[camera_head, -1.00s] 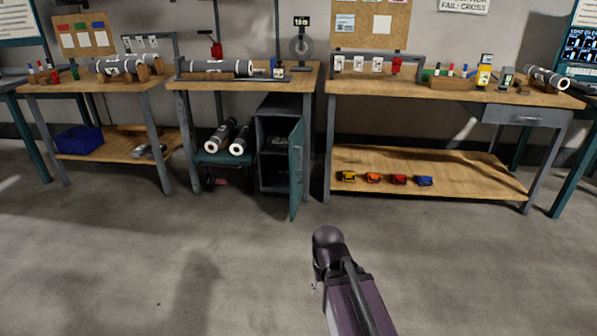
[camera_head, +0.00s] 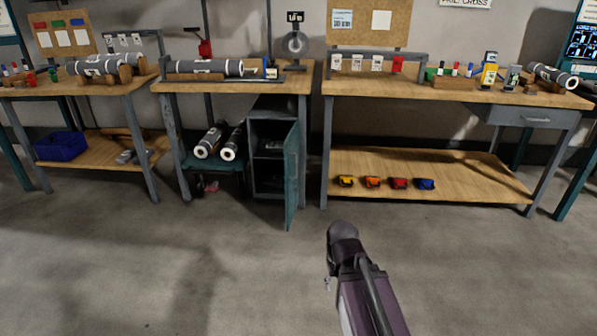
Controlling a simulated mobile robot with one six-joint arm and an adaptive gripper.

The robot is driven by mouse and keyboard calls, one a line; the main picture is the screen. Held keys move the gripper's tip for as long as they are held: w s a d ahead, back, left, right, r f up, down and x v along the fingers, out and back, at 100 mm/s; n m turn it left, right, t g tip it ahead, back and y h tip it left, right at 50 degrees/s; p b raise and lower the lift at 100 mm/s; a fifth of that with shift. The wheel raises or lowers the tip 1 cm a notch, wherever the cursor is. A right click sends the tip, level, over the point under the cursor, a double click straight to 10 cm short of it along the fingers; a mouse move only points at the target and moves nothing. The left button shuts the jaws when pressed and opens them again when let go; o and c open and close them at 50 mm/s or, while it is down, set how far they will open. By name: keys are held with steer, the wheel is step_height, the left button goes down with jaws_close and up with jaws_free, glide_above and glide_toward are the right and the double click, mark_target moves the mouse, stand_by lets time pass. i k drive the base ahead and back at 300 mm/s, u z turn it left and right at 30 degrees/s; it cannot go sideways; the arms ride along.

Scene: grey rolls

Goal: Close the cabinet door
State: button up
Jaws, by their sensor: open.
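The small grey cabinet (camera_head: 266,155) stands on the floor under the middle workbench. Its teal door (camera_head: 292,178) hangs open at the cabinet's right side and swings out toward me, so the dark inside with a shelf shows. My arm (camera_head: 362,280) reaches in from the bottom edge, right of the door and in front of it, with clear floor between them. The arm does not touch the door. I cannot make out my gripper or its fingers in this view.
The middle workbench (camera_head: 285,80) stands over the cabinet. White-ended grey rolls (camera_head: 210,142) lie on a low shelf left of the cabinet. The right bench's lower shelf (camera_head: 470,178) holds several small coloured items. The floor (camera_head: 215,260) in front is clear.

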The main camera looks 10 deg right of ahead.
mark_target(291, 144)
steer(key=z, duration=0.15)
steer(key=i, duration=1.3)
steer(key=u, duration=0.25)
